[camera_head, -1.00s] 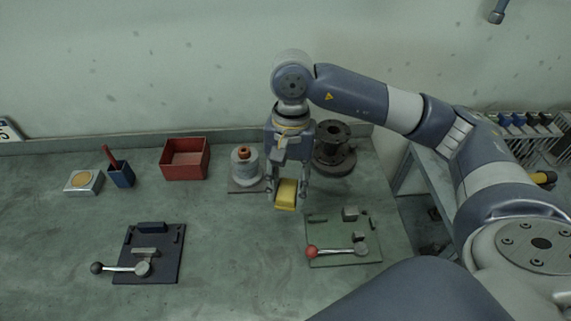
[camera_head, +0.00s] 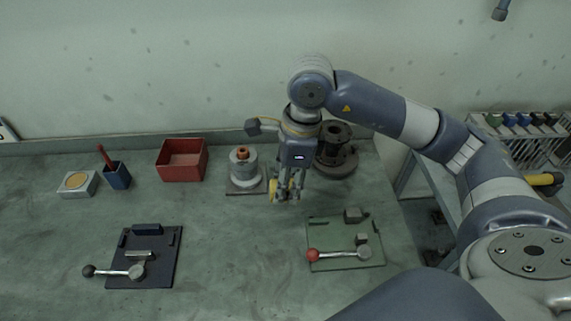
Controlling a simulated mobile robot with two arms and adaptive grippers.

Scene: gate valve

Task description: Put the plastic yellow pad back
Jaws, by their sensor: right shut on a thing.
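The yellow pad (camera_head: 275,190) is in my right gripper (camera_head: 286,195), which points down over the middle of the workbench. The gripper is shut on the pad, and its fingers hide part of it. The pad appears to be held above the bench, just right of the grey cylinder with an orange top (camera_head: 244,168). A green plate with a red-knobbed lever (camera_head: 345,229) lies to the right and nearer. A dark plate with a black-knobbed lever (camera_head: 160,268) lies at the left. My left gripper is not in view.
A red bin (camera_head: 182,161), a blue cup (camera_head: 118,176) and a pale block with a tan disc (camera_head: 77,184) stand at the back left. A dark flanged part (camera_head: 336,152) stands close behind my right gripper. The bench between the two plates is clear.

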